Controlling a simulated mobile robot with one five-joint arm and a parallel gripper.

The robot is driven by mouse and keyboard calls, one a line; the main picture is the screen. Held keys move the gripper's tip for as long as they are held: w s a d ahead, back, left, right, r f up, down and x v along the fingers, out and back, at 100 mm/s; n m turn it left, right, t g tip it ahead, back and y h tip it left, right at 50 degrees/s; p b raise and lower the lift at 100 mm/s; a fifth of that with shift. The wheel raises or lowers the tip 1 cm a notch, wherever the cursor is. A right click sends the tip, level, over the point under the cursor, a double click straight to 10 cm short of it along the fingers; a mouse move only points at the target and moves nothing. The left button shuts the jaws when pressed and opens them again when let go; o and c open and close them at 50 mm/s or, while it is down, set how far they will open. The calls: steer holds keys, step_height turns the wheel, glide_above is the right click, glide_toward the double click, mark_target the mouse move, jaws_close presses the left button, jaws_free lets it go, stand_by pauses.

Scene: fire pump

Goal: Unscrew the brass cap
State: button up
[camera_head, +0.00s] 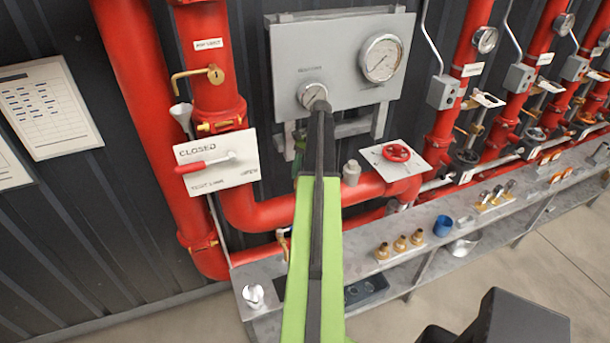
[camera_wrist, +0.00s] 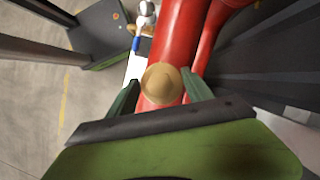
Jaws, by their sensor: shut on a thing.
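The brass cap (camera_wrist: 161,84) is a round, domed, tan-gold piece in the middle of the wrist view, with a red pipe directly behind it. My gripper (camera_wrist: 160,88) has its two green fingers on either side of the cap and is shut on it. I cannot tell from this angle whether the cap is still seated on its fitting. In the head view my green and black arm reaches up to the pipework below the grey gauge panel. It hides the cap and most of the gripper there.
A grey gauge panel (camera_head: 345,65) is behind the arm's end. A CLOSED plate with red lever (camera_head: 207,164) is left, a red handwheel (camera_head: 397,152) right. The grey shelf (camera_head: 330,270) holds brass fittings (camera_head: 400,243) and a blue cup (camera_head: 443,225). Red pipes crowd the wall.

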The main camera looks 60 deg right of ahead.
steer(key=shift+r+p, duration=2.95)
steer(key=shift+r, duration=0.1)
steer(key=shift+f, duration=0.1)
steer(key=shift+s, duration=0.1)
